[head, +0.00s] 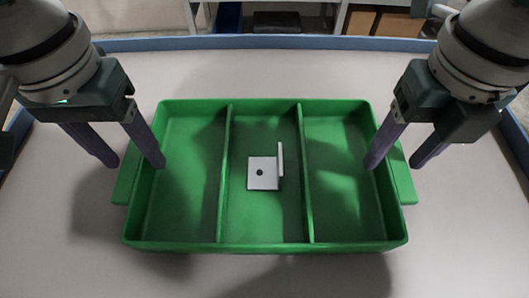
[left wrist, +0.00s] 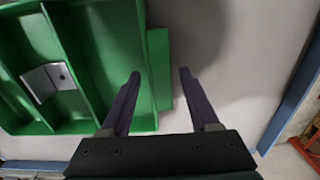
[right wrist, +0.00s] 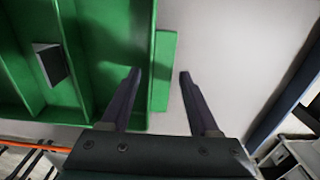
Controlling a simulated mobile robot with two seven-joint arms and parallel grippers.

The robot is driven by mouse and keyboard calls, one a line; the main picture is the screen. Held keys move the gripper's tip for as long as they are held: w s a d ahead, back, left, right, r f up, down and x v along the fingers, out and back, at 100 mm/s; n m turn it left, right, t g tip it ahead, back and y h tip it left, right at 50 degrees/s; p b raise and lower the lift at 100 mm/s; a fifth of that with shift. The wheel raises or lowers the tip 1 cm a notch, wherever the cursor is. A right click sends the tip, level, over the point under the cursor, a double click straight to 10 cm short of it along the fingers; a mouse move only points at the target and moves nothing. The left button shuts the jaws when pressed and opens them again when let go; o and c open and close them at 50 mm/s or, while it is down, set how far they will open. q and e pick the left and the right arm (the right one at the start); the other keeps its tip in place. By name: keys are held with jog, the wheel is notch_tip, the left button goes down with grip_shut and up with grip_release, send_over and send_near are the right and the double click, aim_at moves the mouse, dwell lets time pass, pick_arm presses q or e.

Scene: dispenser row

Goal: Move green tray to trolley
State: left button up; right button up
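The green tray (head: 264,246) lies flat on a pale surface, with three compartments and a handle at each short end. A white L-shaped bracket (head: 263,173) with a dark hole sits in its middle compartment. My left gripper (head: 136,164) is open at the tray's left end, its fingers either side of the left handle (left wrist: 159,70). My right gripper (head: 395,166) is open at the right end, its fingers either side of the right handle (right wrist: 165,70). Whether any finger touches the tray, I cannot tell. No trolley can be made out for certain.
The pale surface (head: 300,72) has a raised blue edge (head: 270,43) at the back and sides. It is clear around the tray. Behind it, on the floor, are a white-framed shelf or table and brown boxes (head: 385,22).

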jog(key=shift+r, duration=0.3)
pick_arm(q)
notch_tip(320, 180, up, 12)
pick_arm(e)
notch_tip(320, 180, up, 11)
jog(key=shift+r, duration=0.2)
dwell(0.4)
dwell(0.5)
